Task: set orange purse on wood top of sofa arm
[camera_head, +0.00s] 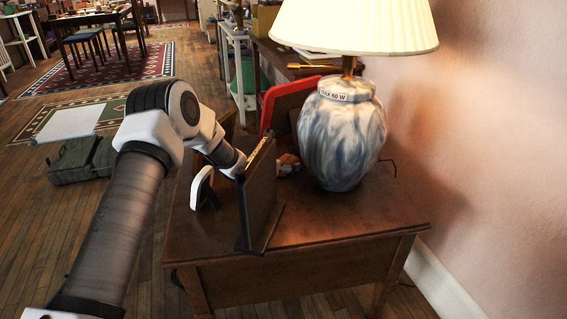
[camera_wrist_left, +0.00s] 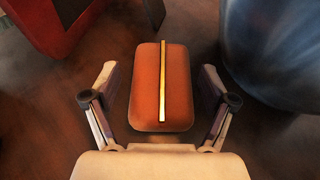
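The orange purse (camera_wrist_left: 147,90), with a gold strip along its top, lies between the fingers of my left gripper (camera_wrist_left: 158,75) in the left wrist view. Those fingers are spread wide, with a gap on each side of the purse, and do not touch it. In the head view a small orange part of the purse (camera_head: 287,159) shows on the wooden side table, left of the lamp. There my left gripper is mostly hidden behind a dark picture frame. My right gripper and the sofa arm are not in view.
A marbled blue-white lamp (camera_head: 341,140) stands close right of the purse. A dark standing frame (camera_head: 258,196), a white-edged frame (camera_head: 201,187) and a red frame (camera_head: 284,104) crowd the table (camera_head: 345,226). Its front right part is clear. A green-grey bag (camera_head: 80,160) lies on the floor.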

